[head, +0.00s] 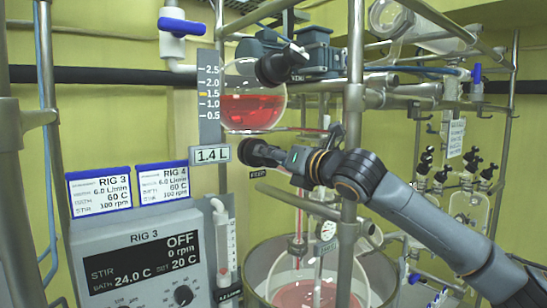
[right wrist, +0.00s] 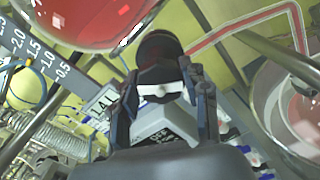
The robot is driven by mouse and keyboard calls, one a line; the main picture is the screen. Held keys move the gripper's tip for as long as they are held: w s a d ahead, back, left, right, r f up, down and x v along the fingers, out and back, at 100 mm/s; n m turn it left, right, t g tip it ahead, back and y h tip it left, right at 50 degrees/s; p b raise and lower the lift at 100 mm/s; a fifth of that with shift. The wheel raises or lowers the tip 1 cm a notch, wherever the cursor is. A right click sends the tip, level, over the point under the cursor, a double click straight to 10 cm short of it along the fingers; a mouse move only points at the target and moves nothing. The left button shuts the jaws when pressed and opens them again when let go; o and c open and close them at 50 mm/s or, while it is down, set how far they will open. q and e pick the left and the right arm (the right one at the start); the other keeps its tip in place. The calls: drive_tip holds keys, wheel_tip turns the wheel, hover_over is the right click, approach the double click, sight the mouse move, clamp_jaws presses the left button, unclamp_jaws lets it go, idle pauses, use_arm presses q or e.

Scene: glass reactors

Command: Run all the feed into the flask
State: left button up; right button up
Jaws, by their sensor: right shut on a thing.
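The round glass feed vessel (head: 238,108) holds red liquid beside a grey volume scale (head: 209,100), near the 1.5 mark. A display (head: 212,155) below reads 1.4 L. My right gripper (head: 280,155) is just under the vessel, shut on a black knob (head: 255,152); its fingers in the right wrist view (right wrist: 162,105) close around the knob's white-banded end. A red tube (right wrist: 240,28) runs off to the right. The large glass flask (head: 262,275) below holds pale pink liquid (head: 315,294). My left gripper is out of view.
A control box (head: 140,255) marked RIG 3, reading OFF, stands at the left with two rig cards on top. Metal posts (head: 354,90) and rails surround the glass. More glassware (head: 470,205) with black caps stands at the right.

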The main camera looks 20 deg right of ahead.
drive_tip(key=shift+f+n, duration=0.15)
drive_tip(key=shift+n, duration=0.25)
drive_tip(key=o, duration=1.2)
drive_tip(key=shift+c, duration=0.2)
drive_tip(key=v, duration=1.2)
